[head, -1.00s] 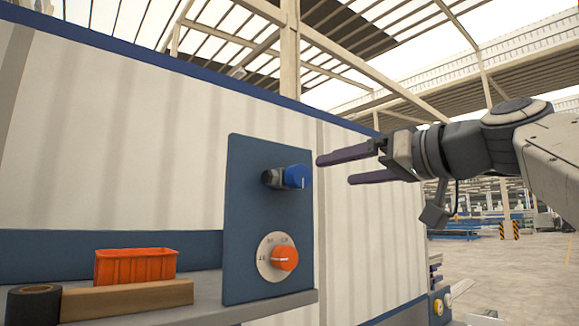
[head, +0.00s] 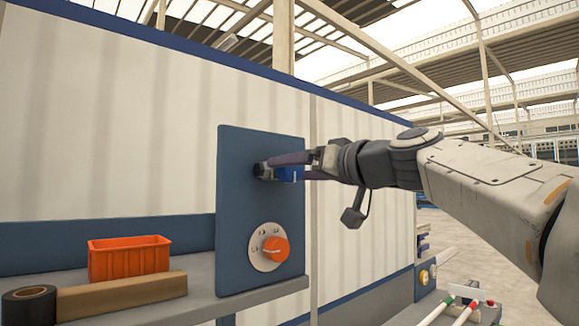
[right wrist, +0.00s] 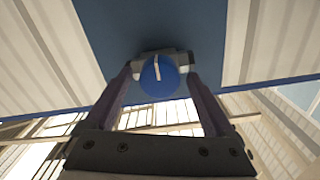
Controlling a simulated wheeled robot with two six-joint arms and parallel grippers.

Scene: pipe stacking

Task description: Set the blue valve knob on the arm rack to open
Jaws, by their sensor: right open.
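The blue valve knob (head: 290,174) sticks out from the upper part of the dark blue panel (head: 240,215) in the head view. My right gripper (head: 280,165) is at the knob, its arm coming in from the right. In the right wrist view the blue knob (right wrist: 159,75), with a white line on its face, lies between the two open fingers (right wrist: 159,85). A gap shows beside the knob, so the fingers are around it and not closed on it. My left gripper is not in view.
An orange dial (head: 276,249) on a round pale plate sits lower on the same panel. An orange bin (head: 128,260), a wooden block (head: 122,297) and a dark tape roll (head: 29,305) are on the grey shelf at left. White wall behind.

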